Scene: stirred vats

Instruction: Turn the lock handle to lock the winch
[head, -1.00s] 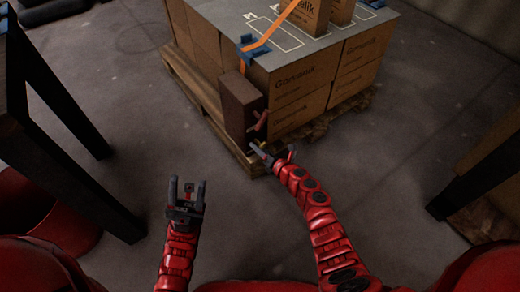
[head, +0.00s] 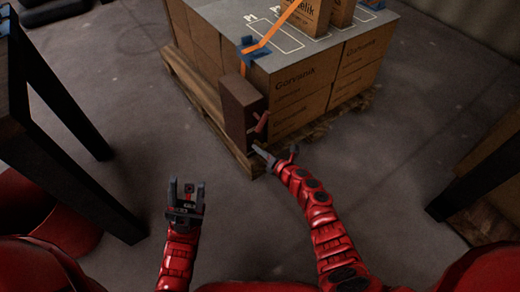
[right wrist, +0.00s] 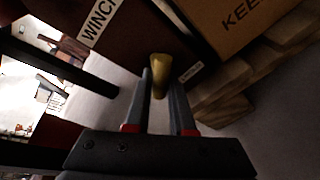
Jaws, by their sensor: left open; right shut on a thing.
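The winch (head: 243,108) is a brown box on the near corner of the loaded pallet; its "WINCH" label (right wrist: 100,22) shows in the right wrist view. A red handle (head: 261,123) sticks out of its side. The lock handle, a short yellow grip (right wrist: 159,72), lies between the fingertips of my right gripper (right wrist: 159,92) in the right wrist view. My right gripper (head: 275,154) is shut on it, low at the winch's front, and mostly hides it in the head view. My left gripper (head: 187,188) is open and empty, well away from the winch.
Stacked cartons (head: 300,90) under a grey sheet (head: 270,30) stand on a wooden pallet (head: 205,100), with an orange strap (head: 276,27) running over them. Dark table legs (head: 65,100) stand at left, another (head: 475,175) at right. The floor between is clear.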

